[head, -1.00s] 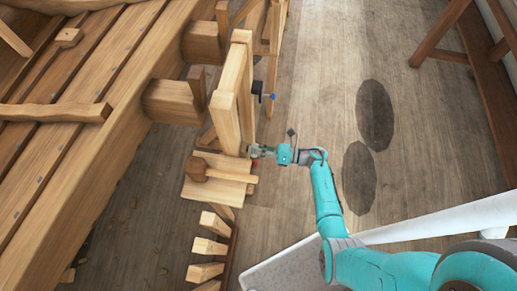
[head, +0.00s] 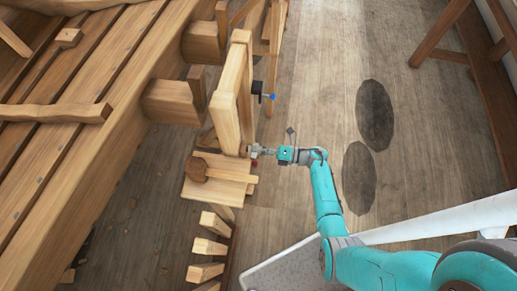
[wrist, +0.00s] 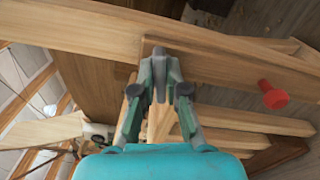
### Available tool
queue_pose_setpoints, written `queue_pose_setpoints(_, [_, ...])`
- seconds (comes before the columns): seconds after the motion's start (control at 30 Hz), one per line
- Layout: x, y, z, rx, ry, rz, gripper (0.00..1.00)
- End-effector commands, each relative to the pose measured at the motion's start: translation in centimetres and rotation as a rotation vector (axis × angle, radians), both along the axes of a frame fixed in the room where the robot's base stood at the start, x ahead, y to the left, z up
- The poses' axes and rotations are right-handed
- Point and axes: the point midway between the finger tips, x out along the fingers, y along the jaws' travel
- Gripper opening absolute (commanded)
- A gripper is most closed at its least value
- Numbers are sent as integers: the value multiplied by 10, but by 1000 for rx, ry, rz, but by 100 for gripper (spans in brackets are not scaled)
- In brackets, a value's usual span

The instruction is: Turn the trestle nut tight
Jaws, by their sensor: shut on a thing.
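The wooden trestle (head: 226,121) stands upright beside the hull, left of my arm in the head view. My gripper (head: 253,151) is at the right side of the trestle's lower part. In the wrist view my gripper (wrist: 159,67) has its fingers closed together against the timber. A narrow grey piece, apparently the trestle nut (wrist: 159,82), shows between the fingertips. The fingers hide most of it, so its seating against the wood cannot be told. A red knob (wrist: 272,95) sticks out of the timber to the right, apart from the fingers.
The planked hull (head: 95,110) fills the left of the head view. A black fitting with a blue tip (head: 270,96) projects from the trestle above my gripper. A wooden mallet (head: 198,169) lies on a small wooden platform (head: 207,193). Open floor lies to the right.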

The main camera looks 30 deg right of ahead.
Motion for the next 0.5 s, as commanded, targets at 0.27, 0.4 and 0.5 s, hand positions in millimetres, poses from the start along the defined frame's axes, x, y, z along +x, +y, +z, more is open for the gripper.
queue_pose_setpoints(0.27, [1,0,0,31,44,0,0])
queue_pose_setpoints(0.4, [1,0,0,34,48,0,0])
queue_pose_setpoints(0.5, [2,0,0,34,48,0,0])
